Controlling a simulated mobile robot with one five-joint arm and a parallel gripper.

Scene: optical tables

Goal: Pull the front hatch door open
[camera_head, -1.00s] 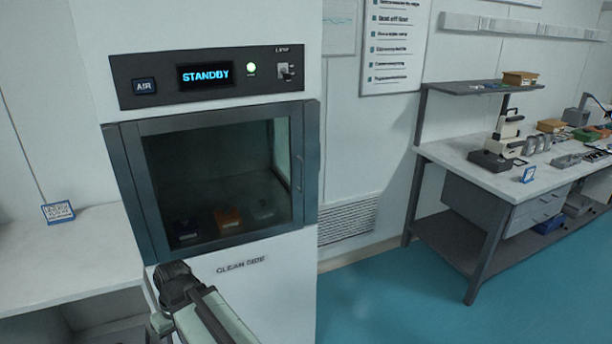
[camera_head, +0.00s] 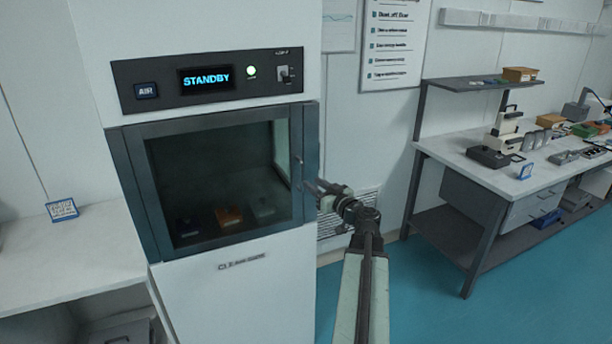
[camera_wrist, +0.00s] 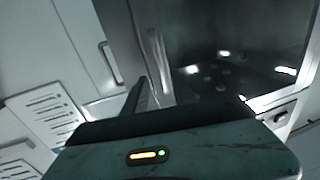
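The front hatch door (camera_head: 215,182) is a dark-framed glass panel on a white cabinet, and it looks closed in the head view. Its slim upright handle (camera_head: 299,171) is on the right part of the frame. My gripper (camera_head: 311,187) is in front of the right edge of the door, close to the handle's lower end. Whether it touches the handle, and how far apart its fingers are, I cannot tell. In the wrist view, a handle-like bar (camera_wrist: 108,62) shows on a pale panel at upper left, and the gripper's dark housing fills the bottom.
A control panel (camera_head: 207,80) reading STANDBY with a green light is above the hatch. Several small items lie inside, including an orange one (camera_head: 229,216). A white bench (camera_head: 75,265) is at left. An equipment table (camera_head: 470,183) stands at right, with open blue floor (camera_head: 430,310) before it.

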